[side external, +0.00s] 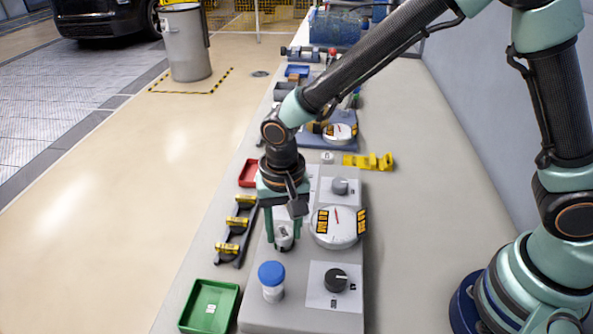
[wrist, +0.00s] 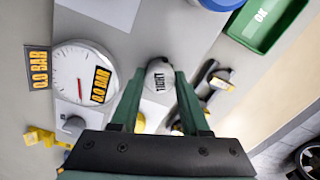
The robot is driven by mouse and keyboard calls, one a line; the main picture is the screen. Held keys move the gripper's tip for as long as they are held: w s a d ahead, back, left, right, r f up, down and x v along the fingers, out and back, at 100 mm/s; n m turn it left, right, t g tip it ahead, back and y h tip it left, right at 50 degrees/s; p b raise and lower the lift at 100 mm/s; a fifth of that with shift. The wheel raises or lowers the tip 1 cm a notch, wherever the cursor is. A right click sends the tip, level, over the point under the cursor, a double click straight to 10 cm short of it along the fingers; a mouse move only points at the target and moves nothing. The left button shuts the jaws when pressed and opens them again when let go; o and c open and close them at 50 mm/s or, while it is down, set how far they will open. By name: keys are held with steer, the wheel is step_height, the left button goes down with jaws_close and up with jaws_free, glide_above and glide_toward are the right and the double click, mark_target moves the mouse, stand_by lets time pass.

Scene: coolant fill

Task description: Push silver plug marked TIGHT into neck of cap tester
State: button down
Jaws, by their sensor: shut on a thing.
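The silver plug marked TIGHT (wrist: 160,78) is between the green fingers of my gripper (wrist: 161,88), which is shut on it. In the side external view my gripper (side external: 284,232) points down over the grey cap tester (side external: 300,318), with the plug (side external: 284,241) low between its fingertips. The tester's neck under the plug is hidden, so I cannot tell whether the plug is above it or in it. The tester's round white gauge (side external: 336,230) is just right of my gripper; its displays read 0.0 BAR in the wrist view.
A blue-capped white part (side external: 271,279) and a black knob (side external: 335,280) are nearer the camera. A grey knob (side external: 340,186) is behind the gauge. Left are a black rack (side external: 238,228) with yellow-banded pieces, a green OK tray (side external: 209,305) and a red tray (side external: 248,172). The bench right is clear.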

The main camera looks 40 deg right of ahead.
mark_target(285, 233)
steer(key=shift+r, duration=0.8)
steer(key=shift+f, duration=0.75)
stand_by(1.1)
steer(key=shift+c, duration=1.6)
jaws_free()
step_height(285, 233, up, 12)
steer(key=shift+s, duration=0.1)
